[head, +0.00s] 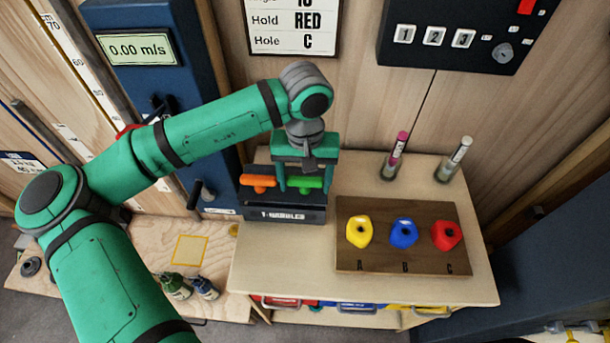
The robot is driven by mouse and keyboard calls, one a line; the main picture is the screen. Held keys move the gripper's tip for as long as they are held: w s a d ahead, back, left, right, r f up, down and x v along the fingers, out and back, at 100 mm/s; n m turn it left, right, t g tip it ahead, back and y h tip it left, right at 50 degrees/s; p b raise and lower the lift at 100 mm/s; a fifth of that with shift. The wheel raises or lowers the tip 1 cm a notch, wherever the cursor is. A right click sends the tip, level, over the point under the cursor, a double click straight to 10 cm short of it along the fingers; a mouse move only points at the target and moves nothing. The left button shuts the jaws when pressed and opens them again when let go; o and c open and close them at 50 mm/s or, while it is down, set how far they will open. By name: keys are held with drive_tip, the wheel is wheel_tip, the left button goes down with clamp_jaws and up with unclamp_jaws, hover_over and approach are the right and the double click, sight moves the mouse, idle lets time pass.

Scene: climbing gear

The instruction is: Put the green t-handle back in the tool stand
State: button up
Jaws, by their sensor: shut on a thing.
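The tool stand (286,214) is a dark block with a white label on its front, at the back left of the wooden bench top. The green t-handle (308,183) is at the right side of the stand, with its grip level. My gripper (301,186) points down over the stand and is shut on the green t-handle. An orange t-handle (258,182) stands in the left part of the stand, close beside my gripper. The shaft of the green t-handle is hidden, so I cannot tell how deep it sits in the stand.
A brown board (375,262) with yellow, blue and red holds lies right of the stand. Two tubes, one with a pink top (397,155) and one with a white top (454,160), stand behind it. A blue cabinet (160,75) rises left of the bench.

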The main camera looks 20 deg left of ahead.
drive_tip(key=shift+f, duration=0.1)
drive_tip(key=o, duration=1.3)
drive_tip(key=shift+c, duration=0.2)
drive_tip(key=shift+w, duration=0.1)
wheel_tip(320, 180, up, 11)
drive_tip(key=shift+d+f, duration=0.1)
